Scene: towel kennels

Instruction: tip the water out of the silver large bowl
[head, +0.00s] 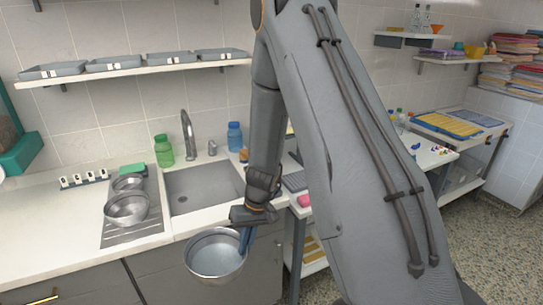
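A large silver bowl (208,274) hangs in front of the counter edge, below and right of the sink basin, and looks roughly upright. My gripper (245,240) is at the bowl's right rim, pointing down, and appears shut on that rim. The bowl's inside looks pale grey-blue; I cannot tell how much water is in it. The sink (205,182) is behind the bowl and looks empty, with a dark drain in its floor.
Silver bowls (127,208) stand on the ribbed draining board (118,236) left of the sink, near a green sponge (132,169). A tall tap (188,135) rises behind the basin, between a green bottle (163,151) and a blue bottle (235,137). A shelf with trays (115,62) runs above.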

